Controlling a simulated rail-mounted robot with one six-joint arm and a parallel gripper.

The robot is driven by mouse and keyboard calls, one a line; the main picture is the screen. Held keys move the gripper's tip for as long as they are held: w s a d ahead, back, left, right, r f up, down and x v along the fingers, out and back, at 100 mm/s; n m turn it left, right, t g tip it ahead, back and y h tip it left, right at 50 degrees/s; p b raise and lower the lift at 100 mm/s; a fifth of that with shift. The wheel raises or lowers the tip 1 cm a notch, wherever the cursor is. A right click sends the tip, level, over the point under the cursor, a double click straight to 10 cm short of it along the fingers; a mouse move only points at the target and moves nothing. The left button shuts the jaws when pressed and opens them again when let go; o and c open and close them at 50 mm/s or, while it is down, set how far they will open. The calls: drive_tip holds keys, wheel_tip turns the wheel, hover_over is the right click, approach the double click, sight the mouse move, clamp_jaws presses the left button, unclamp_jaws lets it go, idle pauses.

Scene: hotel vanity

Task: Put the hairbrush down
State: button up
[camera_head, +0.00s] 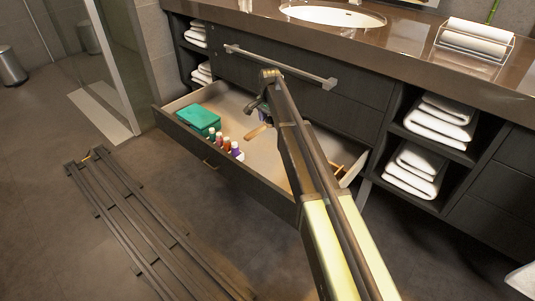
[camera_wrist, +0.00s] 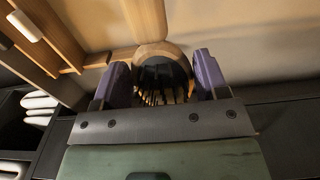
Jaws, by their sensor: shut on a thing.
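The hairbrush (camera_wrist: 152,50) has a wooden rim and a dark oval pad with bristles. In the wrist view it lies between the two purple fingers of my gripper (camera_wrist: 162,78), which is shut on its head; the handle points away, up the picture. In the head view my gripper (camera_head: 259,108) is over the open drawer (camera_head: 205,98), and a wooden part of the hairbrush (camera_head: 257,131) shows below it. My arm hides part of the drawer. I cannot tell whether the brush touches the drawer floor.
A green box (camera_head: 198,119) and several small bottles (camera_head: 226,144) stand at the drawer's left and front. Wooden dividers (camera_wrist: 62,45) show at the upper left of the wrist view. The drawer's pale floor has free room. White towels (camera_head: 440,122) fill the shelves at right.

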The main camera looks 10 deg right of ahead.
sight(270, 156)
wheel_tip(270, 156, down, 17)
drive_tip(key=b, duration=1.4)
drive_tip(key=shift+r, duration=0.2)
drive_tip(key=shift+r+p, duration=0.3)
drive_tip(key=shift+f, duration=0.2)
drive_tip(key=o, duration=0.9)
drive_tip(key=shift+o, duration=0.2)
drive_tip(key=shift+r, duration=0.1)
wheel_tip(270, 156, up, 13)
drive_tip(key=p, duration=1.2)
drive_tip(key=s+a+n, duration=0.1)
drive_tip(key=s+n, duration=0.9)
drive_tip(key=s, duration=2.8)
drive_tip(key=shift+s+a+f, duration=0.2)
drive_tip(key=shift+f, duration=0.2)
